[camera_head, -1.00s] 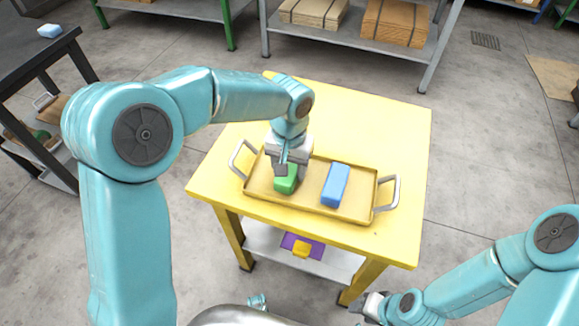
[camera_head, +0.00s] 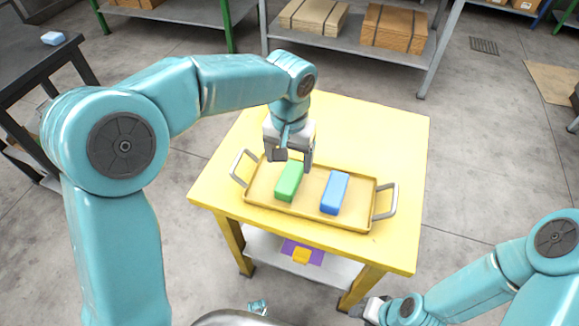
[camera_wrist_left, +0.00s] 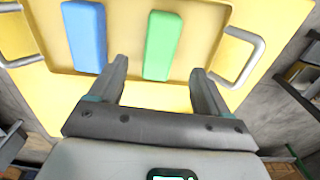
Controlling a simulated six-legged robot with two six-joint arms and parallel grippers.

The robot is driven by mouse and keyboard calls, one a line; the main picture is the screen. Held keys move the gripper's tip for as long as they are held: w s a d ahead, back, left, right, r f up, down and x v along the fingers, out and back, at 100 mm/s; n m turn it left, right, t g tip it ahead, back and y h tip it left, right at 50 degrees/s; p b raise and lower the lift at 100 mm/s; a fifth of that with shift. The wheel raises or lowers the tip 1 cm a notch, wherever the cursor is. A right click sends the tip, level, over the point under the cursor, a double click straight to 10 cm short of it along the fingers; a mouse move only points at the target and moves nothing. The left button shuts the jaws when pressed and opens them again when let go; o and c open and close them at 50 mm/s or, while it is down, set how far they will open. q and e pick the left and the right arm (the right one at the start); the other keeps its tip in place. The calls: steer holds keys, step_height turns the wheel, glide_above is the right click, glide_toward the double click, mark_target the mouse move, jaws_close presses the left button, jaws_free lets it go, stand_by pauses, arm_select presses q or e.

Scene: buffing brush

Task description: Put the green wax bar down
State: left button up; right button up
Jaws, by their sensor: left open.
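The green wax bar (camera_head: 289,182) lies in the left half of the tray (camera_head: 312,214) on the yellow table. It also shows in the left wrist view (camera_wrist_left: 162,46), ahead of and between the fingertips, apart from them. A blue bar (camera_head: 334,193) lies to its right in the same tray; it shows in the left wrist view too (camera_wrist_left: 85,36). My left gripper (camera_head: 292,160) is open and empty, above the tray's far edge and just behind the green bar. My right gripper (camera_head: 364,308) is low at the bottom right, away from the table; its jaws are too small to read.
The tray has raised handles at both ends, the left one (camera_head: 242,168) near my left gripper. The back of the yellow table (camera_head: 365,124) is clear. A purple item with a yellow block (camera_head: 301,256) sits on the lower shelf. A dark table stands far left.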

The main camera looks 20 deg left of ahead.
mark_target(289, 176)
arm_select(q)
step_height(289, 176, up, 5)
steer(key=shift+r+p, duration=0.1)
steer(key=shift+p, duration=0.3)
arm_select(e)
steer(key=shift+r, duration=0.6)
arm_select(q)
steer(key=shift+s, duration=0.1)
